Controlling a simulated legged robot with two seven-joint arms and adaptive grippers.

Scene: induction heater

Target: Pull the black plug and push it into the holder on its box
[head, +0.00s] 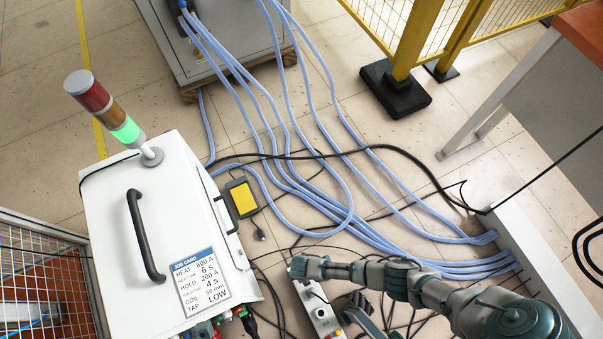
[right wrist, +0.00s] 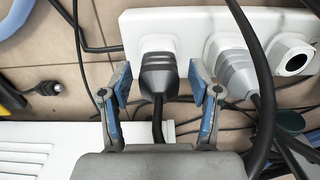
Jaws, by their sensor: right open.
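The black plug (right wrist: 158,75) sits in a white socket strip (right wrist: 190,22) in the right wrist view. My right gripper (right wrist: 160,88) is open, with one blue-padded finger on each side of the plug; I cannot tell whether either finger touches it. A black cable runs from the plug down behind the gripper body. In the head view my right arm (head: 400,278) reaches in from the right over the strip (head: 318,310); the plug cannot be made out there. The white box (head: 150,210) stands left of the strip. Its plug holder cannot be identified. My left gripper is out of view.
A grey plug (right wrist: 238,75) sits right beside the black one, with an empty round socket (right wrist: 292,60) further right. Thick blue hoses (head: 330,205) and black cables cross the floor. A yellow pedal (head: 242,199) lies beside the box. A yellow fence post (head: 415,40) stands behind.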

